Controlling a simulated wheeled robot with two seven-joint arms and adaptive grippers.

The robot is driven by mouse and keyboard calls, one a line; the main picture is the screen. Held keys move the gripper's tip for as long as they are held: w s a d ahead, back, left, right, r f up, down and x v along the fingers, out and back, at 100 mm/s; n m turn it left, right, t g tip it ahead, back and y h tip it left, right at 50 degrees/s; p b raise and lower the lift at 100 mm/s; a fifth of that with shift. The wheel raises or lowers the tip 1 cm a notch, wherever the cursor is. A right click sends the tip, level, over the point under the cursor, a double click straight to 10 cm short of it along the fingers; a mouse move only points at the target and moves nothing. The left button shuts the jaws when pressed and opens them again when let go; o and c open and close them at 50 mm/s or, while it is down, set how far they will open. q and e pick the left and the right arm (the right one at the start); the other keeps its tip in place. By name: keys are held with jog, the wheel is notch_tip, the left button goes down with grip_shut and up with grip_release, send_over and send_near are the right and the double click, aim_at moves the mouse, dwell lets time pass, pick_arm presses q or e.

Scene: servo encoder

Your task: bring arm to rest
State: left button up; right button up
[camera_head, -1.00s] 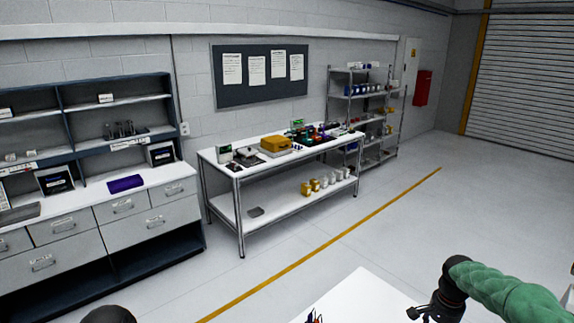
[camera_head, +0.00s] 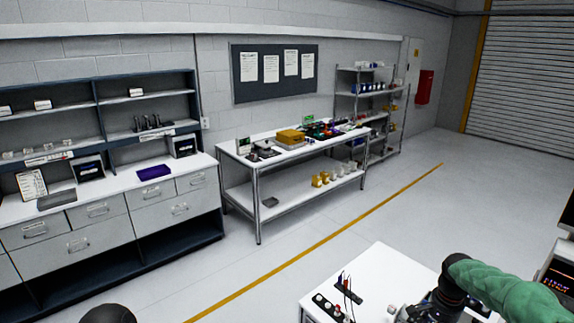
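My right arm, in a green sleeve, comes in from the lower right of the head view. Its black gripper (camera_head: 402,312) is at the bottom edge, over the right part of a white table (camera_head: 385,262). The fingers are small and partly cut off, so I cannot tell whether they are open or shut. A dark rounded part of mine shows at the bottom left. My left gripper is not in view.
On the white table are a dark block with coloured wires (camera_head: 347,292) and a dark strip with round knobs (camera_head: 327,305). A workbench (camera_head: 262,182) and a drawer cabinet (camera_head: 110,217) line the wall. A shelf rack (camera_head: 372,98) stands behind. The floor between is clear.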

jog(key=s+a+f+n+y+b, duration=0.2)
jog(key=a+f+b, duration=0.2)
jog(key=a+f, duration=0.7)
jog(key=s+a+f+n+y+b, duration=0.1)
jog(key=s+a+f+n+b, duration=0.15)
jog(key=a+f, duration=0.9)
jog(key=s+a+f+n+b, duration=0.1)
jog(key=s+a+f+b, duration=0.1)
jog(key=s+f, duration=0.3)
jog(key=s+a+f+n+b, duration=0.1)
jog(key=s+a+f+b, duration=0.2)
jog(key=s+f, duration=0.3)
jog(key=s+a+f+n+y+b, duration=0.1)
jog(key=s+a+f+n+b, duration=0.1)
jog(key=s+a+f, duration=0.3)
notch_tip(320, 180, down, 4)
jog(key=shift+s+r+b, duration=0.1)
jog(key=shift+s+b, duration=0.5)
jog(key=shift+s, duration=0.05)
jog(key=shift+c, duration=0.9)
jog(key=shift+d, duration=0.1)
